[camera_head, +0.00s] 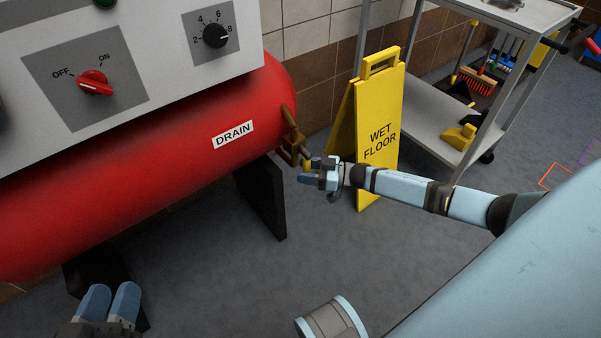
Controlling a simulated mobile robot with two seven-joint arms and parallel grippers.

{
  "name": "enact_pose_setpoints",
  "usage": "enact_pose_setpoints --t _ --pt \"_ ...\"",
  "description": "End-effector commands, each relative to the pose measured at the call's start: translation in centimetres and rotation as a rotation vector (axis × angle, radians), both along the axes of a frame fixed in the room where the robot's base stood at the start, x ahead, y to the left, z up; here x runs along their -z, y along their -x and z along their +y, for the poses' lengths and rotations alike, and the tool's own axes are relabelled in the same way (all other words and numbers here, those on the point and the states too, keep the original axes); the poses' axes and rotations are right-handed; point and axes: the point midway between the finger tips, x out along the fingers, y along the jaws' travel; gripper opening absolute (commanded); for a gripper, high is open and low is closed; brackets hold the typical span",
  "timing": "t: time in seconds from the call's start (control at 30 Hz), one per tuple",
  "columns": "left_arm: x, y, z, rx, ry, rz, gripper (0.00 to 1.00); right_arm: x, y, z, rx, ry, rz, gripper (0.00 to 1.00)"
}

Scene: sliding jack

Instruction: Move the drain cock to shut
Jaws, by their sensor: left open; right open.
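The drain cock (291,147) is a brass fitting at the right end of the red tank (150,165), beside the DRAIN label (233,135). Its handle setting is too small to make out. My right gripper (309,170) is open, with blue fingertips just below and right of the cock's lower end. I cannot tell whether a finger touches it or whether any part of it lies between the fingers. My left gripper (112,294) is open and empty at the bottom left, well away from the cock.
A yellow wet floor sign (379,115) stands behind my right arm. A grey cart (430,125) with cleaning things is behind it. A panel (160,50) with a red OFF/ON knob (96,83) and a black dial (216,36) sits above the tank.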

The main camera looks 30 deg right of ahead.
Motion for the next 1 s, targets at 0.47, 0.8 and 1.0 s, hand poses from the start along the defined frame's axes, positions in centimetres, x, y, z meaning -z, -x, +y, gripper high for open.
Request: enact_pose_setpoints --t 0.47,0.8,1.0 --pt "0.77 0.05 -0.05 0.009 -0.013 0.022 0.43 -0.03 -1.13 1.29 0.000 0.001 -0.001 0.50" --pt "0.79 0.06 -0.04 0.009 -0.013 0.022 0.43 -0.03 -1.11 1.26 0.000 0.001 -0.001 0.00" --pt "0.78 0.05 -0.04 0.009 -0.013 0.022 0.43 -0.03 -1.08 1.40 0.000 -0.018 0.001 0.00"
